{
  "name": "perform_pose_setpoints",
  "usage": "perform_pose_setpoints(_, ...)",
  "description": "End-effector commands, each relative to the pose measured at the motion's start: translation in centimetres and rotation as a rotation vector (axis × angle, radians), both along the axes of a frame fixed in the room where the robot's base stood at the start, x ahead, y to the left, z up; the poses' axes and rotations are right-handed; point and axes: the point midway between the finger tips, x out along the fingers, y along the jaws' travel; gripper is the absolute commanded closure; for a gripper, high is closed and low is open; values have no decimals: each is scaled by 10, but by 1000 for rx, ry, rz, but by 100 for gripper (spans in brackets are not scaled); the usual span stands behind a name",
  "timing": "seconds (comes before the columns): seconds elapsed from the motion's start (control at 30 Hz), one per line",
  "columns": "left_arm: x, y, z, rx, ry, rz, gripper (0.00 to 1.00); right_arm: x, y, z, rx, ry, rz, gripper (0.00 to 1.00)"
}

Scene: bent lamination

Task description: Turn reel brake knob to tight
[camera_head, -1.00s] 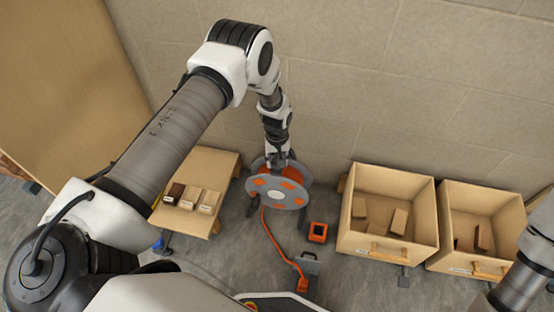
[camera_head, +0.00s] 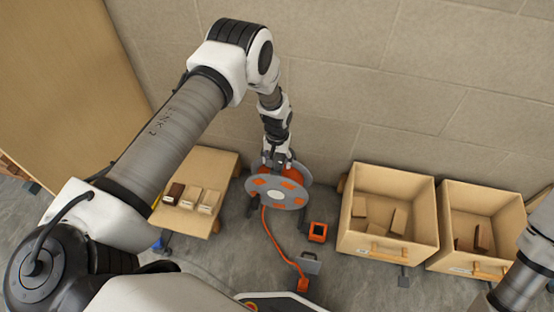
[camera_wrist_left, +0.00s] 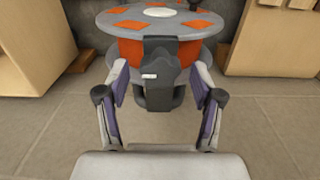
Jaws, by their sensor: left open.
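The reel (camera_head: 273,193) has grey discs with orange patches and stands on the floor by the wall. In the left wrist view the reel (camera_wrist_left: 165,17) fills the top middle. A dark grey block with a short white mark (camera_wrist_left: 149,76) sits at its near side; it looks like the brake knob, but its setting is not clear. My left gripper (camera_head: 279,160) is over the back of the reel. In the left wrist view the open fingers (camera_wrist_left: 158,72) stand on either side of the dark block, with no clear grip on it. My right gripper is out of view.
An orange cable (camera_head: 277,245) runs along the floor from the reel to a small orange item (camera_head: 302,285). An orange square box (camera_head: 318,232) lies right of the reel. Wooden bins (camera_head: 352,240) stand further right. A low wooden table (camera_head: 222,165) with several blocks is at left.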

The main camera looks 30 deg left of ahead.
Motion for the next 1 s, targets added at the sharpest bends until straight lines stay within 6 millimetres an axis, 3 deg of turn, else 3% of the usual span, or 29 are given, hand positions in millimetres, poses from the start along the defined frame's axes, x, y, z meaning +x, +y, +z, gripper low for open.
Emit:
perform_pose_setpoints(0.17,2,0,25,0,-3,1,33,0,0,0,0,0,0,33)
perform_pose_setpoints(0.4,1,0,87,0,-3,0,33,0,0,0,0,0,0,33)
perform_pose_setpoints(0.53,1,0,109,-1,-2,0,33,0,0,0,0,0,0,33)
perform_pose_setpoints(0.67,0,0,118,0,0,0,33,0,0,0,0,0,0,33)
perform_pose_setpoints(1.0,0,0,119,0,0,0,33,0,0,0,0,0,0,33)
